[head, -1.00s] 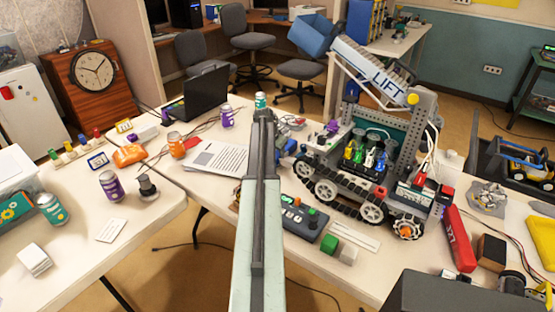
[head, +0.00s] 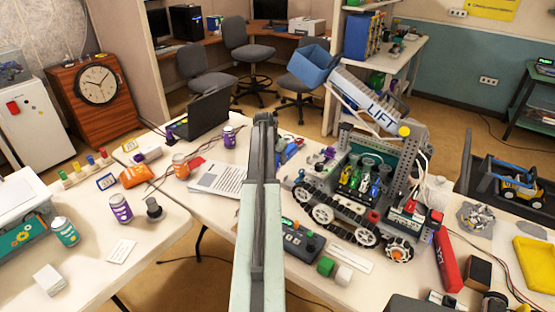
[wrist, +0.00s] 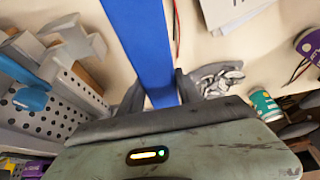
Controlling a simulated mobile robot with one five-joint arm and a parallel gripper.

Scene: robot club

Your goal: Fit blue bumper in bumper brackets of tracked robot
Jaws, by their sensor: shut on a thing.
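The tracked robot (head: 338,222) stands on the right-hand table, with black tracks, pale wheels and a tall perforated frame. Its bumper brackets cannot be made out clearly in the head view. My gripper (wrist: 160,94) is shut on the blue bumper (wrist: 145,40), a long flat bar running up out of the wrist view. In the head view my arm points away from me, with its end (head: 264,120) left of the tracked robot. The bumper is not clear there. Grey perforated parts (wrist: 50,118) and pale grey blocks (wrist: 75,42) lie left of the bumper in the wrist view.
A lift arm with a blue bin (head: 312,65) rises above the tracked robot. A laptop (head: 203,115) and several cans stand left.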

